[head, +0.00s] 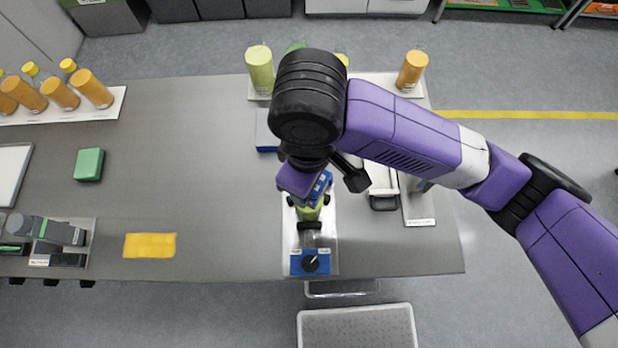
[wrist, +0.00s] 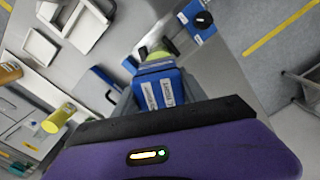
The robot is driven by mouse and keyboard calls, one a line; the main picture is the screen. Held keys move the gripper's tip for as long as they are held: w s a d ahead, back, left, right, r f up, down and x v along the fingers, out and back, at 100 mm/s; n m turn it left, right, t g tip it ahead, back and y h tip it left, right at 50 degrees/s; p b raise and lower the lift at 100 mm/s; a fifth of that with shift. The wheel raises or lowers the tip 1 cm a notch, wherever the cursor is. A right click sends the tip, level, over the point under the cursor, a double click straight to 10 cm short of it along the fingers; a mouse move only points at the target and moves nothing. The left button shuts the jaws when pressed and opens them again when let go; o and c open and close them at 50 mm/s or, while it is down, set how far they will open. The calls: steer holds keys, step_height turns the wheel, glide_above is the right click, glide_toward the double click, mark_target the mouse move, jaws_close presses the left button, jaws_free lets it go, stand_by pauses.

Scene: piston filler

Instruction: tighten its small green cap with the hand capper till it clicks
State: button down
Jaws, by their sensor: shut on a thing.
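My gripper (wrist: 158,98) is shut on the blue hand capper (wrist: 152,84), which carries white labels. In the head view the capper (head: 322,186) shows beside my purple wrist. A yellow-green bottle (head: 309,212) sits under the capper in a holder with black clamps on a pale plate. Its side also shows in the wrist view (wrist: 158,54). The capper and my gripper cover the bottle's top. The small green cap is hidden, and I cannot tell whether the capper touches it.
A blue block with a black knob (head: 310,262) stands at the holder plate's front end. A yellow mat (head: 150,245) and a green box (head: 89,165) lie to the left. Bottles stand on a left tray (head: 115,103) and at the back. The table between is clear.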

steer(key=shift+r, duration=0.15)
stand_by(0.3)
steer(key=n+b, duration=0.1)
steer(key=n, duration=0.2)
steer(key=shift+n, duration=0.3)
steer(key=n+b, duration=0.1)
steer(key=n, duration=0.3)
steer(key=shift+b, duration=0.3)
steer(key=n+b, duration=0.1)
steer(key=n, duration=0.2)
steer(key=shift+n+b, duration=0.35)
steer(key=shift+n, duration=0.05)
steer(key=n+b, duration=0.1)
steer(key=n, duration=0.2)
steer(key=shift+n, duration=0.3)
steer(key=shift+f, duration=0.2)
